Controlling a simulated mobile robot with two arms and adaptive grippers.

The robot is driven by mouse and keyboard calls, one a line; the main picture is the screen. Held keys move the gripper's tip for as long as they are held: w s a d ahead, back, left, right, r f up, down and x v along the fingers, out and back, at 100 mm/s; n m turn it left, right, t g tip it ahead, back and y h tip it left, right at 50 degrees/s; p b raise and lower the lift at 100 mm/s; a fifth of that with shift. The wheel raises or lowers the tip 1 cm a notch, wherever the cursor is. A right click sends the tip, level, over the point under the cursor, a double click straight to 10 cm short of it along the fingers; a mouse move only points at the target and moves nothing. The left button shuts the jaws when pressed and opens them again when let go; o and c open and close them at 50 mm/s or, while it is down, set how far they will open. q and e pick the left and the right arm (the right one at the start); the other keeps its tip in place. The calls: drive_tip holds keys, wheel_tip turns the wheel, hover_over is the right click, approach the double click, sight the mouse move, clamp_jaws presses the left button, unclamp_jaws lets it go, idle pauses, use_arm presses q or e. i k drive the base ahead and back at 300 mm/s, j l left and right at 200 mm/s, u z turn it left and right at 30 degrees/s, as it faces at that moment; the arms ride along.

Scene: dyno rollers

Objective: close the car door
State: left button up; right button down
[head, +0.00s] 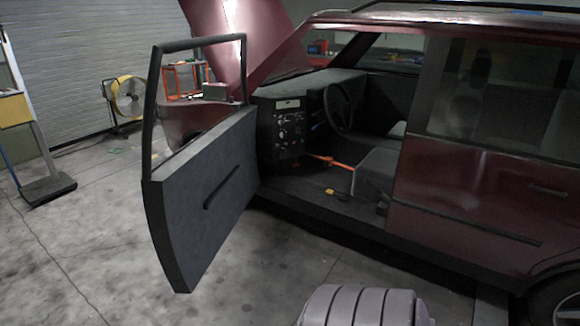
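The front car door (205,200) stands wide open on the left in the head view, its dark grey inner side and handle strip facing me. Its empty window frame rises above it. It is hinged near the dashboard of the dark red car (460,190), which fills the right side. Through the doorway I see the steering wheel, dashboard, a seat and the floor. No gripper is in the head view, so neither gripper's state shows. The door's outer side is hidden.
The car's hood (235,40) is raised. A yellow fan (128,97) stands by the brick wall, and a stand with a dark base (47,188) is at far left. The concrete floor around the open door is clear. A grey ribbed part is at bottom centre.

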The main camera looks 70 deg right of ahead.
sight(195, 198)
drive_tip(key=z, duration=1.7)
drive_tip(key=i+j, duration=0.2)
drive_tip(key=i, duration=0.3)
